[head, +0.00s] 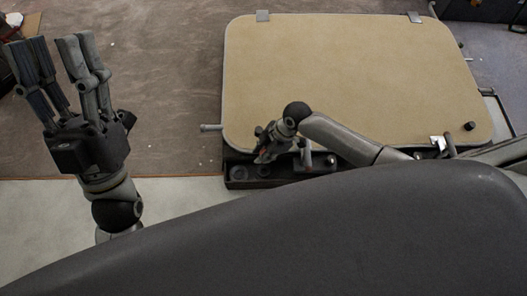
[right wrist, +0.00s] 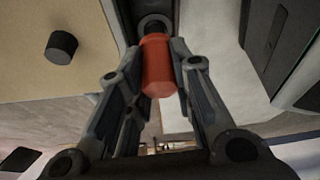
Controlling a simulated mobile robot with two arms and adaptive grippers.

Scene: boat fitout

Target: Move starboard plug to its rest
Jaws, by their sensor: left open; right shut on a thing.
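A red cylindrical plug (right wrist: 158,68) sits between the fingers of my right gripper (right wrist: 160,80), which is shut on it. In the right wrist view its far end meets or overlaps a dark round fitting (right wrist: 153,24); I cannot tell if it is seated. In the head view my right gripper (head: 265,152) is over the dark narrow tray (head: 233,182), with a little red showing at the fingers. The tray has round recesses at its left part; the gripper hides some of it. My left gripper (head: 58,60) is open, empty and raised at the left.
A large tan panel (head: 340,75) with a grey rim lies behind the tray. It carries metal clips and a black knob (head: 469,126), and a similar black knob (right wrist: 61,47) shows in the right wrist view. Brown floor (head: 160,80) at the left is mostly clear.

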